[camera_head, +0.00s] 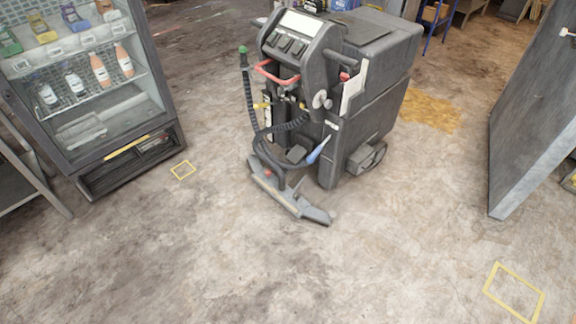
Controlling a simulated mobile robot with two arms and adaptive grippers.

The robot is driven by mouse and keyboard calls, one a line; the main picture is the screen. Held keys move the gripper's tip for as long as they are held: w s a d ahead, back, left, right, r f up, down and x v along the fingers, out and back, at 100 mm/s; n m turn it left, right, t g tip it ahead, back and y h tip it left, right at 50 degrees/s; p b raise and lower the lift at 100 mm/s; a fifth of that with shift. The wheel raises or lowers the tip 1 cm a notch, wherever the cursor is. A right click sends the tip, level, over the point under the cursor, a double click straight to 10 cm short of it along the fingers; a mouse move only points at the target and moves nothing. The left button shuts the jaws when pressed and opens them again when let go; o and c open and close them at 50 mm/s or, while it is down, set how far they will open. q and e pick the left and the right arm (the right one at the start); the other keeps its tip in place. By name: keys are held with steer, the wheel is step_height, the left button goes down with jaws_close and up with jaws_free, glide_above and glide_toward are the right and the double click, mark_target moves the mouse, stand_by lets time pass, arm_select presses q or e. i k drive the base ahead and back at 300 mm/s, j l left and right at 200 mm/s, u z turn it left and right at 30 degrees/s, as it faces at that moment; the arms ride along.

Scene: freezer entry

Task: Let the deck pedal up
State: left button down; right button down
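A dark grey floor scrubber (375,85) stands upright in the middle of the picture, its control panel (290,42) and red handle (276,73) facing me. A small dark pedal-like block (297,154) sits low at its rear, beside a blue-handled part (318,150). I cannot tell for sure that this block is the deck pedal, or whether it is up or down. A squeegee bar (290,198) lies at floor level in front of the machine. A black coiled hose (252,110) hangs on its left side. Neither of my grippers is in view.
A glass-front display fridge (95,80) with bottles stands at the left, next to a metal table (18,180). A grey door-like panel (535,120) stands at the right. Yellow floor outlines (514,292) mark the ground. The floor in front of the scrubber is clear.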

mark_target(298, 152)
steer(key=i+j+u, duration=0.15)
steer(key=i+j, duration=1.9)
steer(key=j, duration=0.05)
